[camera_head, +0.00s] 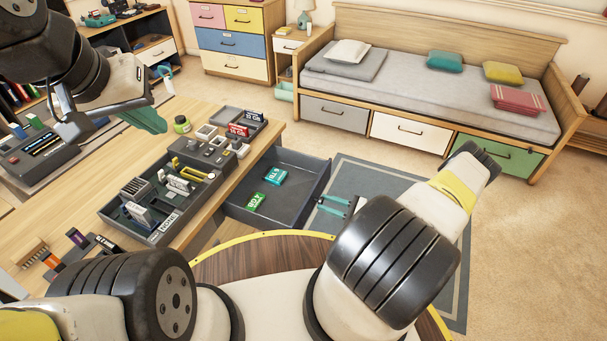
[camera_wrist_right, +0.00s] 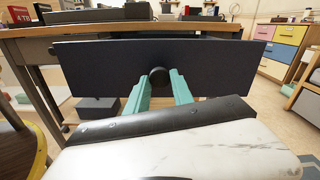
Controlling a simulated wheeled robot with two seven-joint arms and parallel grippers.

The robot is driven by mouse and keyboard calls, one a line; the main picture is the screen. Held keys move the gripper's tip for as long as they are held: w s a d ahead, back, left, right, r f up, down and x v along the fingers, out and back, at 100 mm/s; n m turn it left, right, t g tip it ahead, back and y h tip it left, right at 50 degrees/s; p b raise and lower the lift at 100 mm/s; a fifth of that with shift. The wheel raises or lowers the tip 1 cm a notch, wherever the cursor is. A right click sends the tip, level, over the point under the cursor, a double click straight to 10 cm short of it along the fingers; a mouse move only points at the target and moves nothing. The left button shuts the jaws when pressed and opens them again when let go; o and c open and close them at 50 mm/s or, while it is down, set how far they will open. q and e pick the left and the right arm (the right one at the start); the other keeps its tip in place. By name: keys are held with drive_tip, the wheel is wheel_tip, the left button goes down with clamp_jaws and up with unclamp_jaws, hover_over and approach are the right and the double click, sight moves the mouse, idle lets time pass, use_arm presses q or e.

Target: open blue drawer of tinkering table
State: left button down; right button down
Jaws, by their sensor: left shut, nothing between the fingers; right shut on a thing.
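The dark blue-grey drawer (camera_head: 240,207) of the wooden tinkering table (camera_head: 200,112) is pulled out from the table's right side. A teal card (camera_head: 276,177) and a green card (camera_head: 256,201) lie inside it. In the right wrist view the drawer front (camera_wrist_right: 100,66) faces me, with a dark round knob (camera_wrist_right: 159,77) at its middle. My right gripper (camera_head: 335,206) is shut on the knob; its teal fingers also show in the right wrist view (camera_wrist_right: 160,86). My left gripper (camera_head: 150,118) is shut and empty above the far left of the table.
A dark parts tray (camera_head: 150,238) and several small electronic parts cover the tabletop. A bed (camera_head: 430,90) with drawers and a dresser with coloured drawers (camera_head: 231,43) stand at the back. Open carpet (camera_head: 545,235) lies to the right.

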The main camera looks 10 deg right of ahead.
drive_tip(key=shift+v, duration=1.25)
drive_tip(key=c, duration=1.1)
unclamp_jaws()
drive_tip(key=v, duration=0.8)
drive_tip(key=shift+w+a, duration=0.1)
